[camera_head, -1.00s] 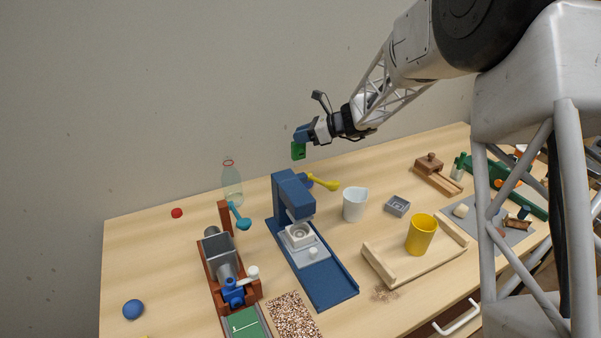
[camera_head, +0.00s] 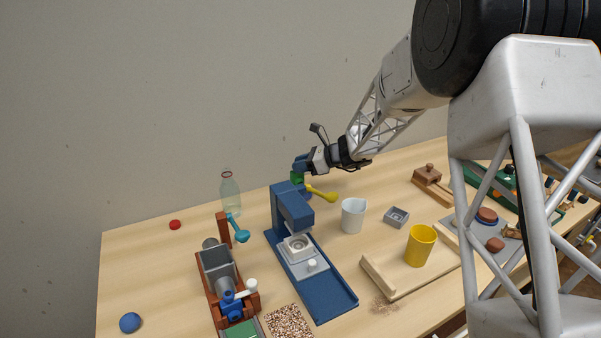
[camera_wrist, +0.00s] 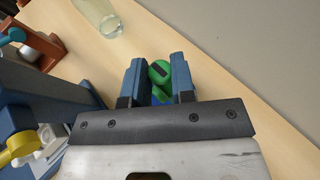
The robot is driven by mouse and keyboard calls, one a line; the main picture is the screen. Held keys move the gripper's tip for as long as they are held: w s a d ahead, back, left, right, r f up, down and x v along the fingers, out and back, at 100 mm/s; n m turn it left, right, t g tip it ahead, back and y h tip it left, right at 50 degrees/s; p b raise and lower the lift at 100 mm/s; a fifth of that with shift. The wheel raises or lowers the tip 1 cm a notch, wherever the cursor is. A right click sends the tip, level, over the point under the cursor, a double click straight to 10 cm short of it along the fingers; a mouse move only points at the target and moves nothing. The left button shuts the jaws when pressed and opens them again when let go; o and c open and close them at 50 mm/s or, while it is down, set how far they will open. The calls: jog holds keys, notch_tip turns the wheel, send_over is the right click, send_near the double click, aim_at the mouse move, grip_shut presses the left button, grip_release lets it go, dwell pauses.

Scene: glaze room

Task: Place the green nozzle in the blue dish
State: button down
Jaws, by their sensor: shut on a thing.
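My gripper (camera_head: 300,170) is shut on the green nozzle (camera_head: 297,179), behind the top of the blue press (camera_head: 293,210). In the wrist view, the blue fingers of my gripper (camera_wrist: 157,66) stand on either side of the green nozzle (camera_wrist: 161,72), whose rounded end has a dark slot. A small patch of blue shows below it between the fingers; I cannot tell what it is. No clearly blue dish shows. A small blue-grey square dish (camera_head: 404,221) sits on the table right of the white cup; I cannot tell whether it is the blue dish.
The tall blue press stands close in front of my gripper, with a yellow handle (camera_head: 323,195) to the right. A clear bottle (camera_head: 230,192) stands to the left. A white cup (camera_head: 352,216) and a yellow mug (camera_head: 420,246) stand further right. The wall is behind.

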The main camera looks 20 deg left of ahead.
aim_at(301, 175)
jog(key=shift+f, duration=1.45)
jog(key=shift+f, duration=0.6)
jog(key=c, duration=1)
grip_release()
jog(key=shift+o, duration=0.2)
jog(key=shift+r, duration=0.2)
jog(key=shift+r, duration=0.55)
jog(key=v, duration=1.2)
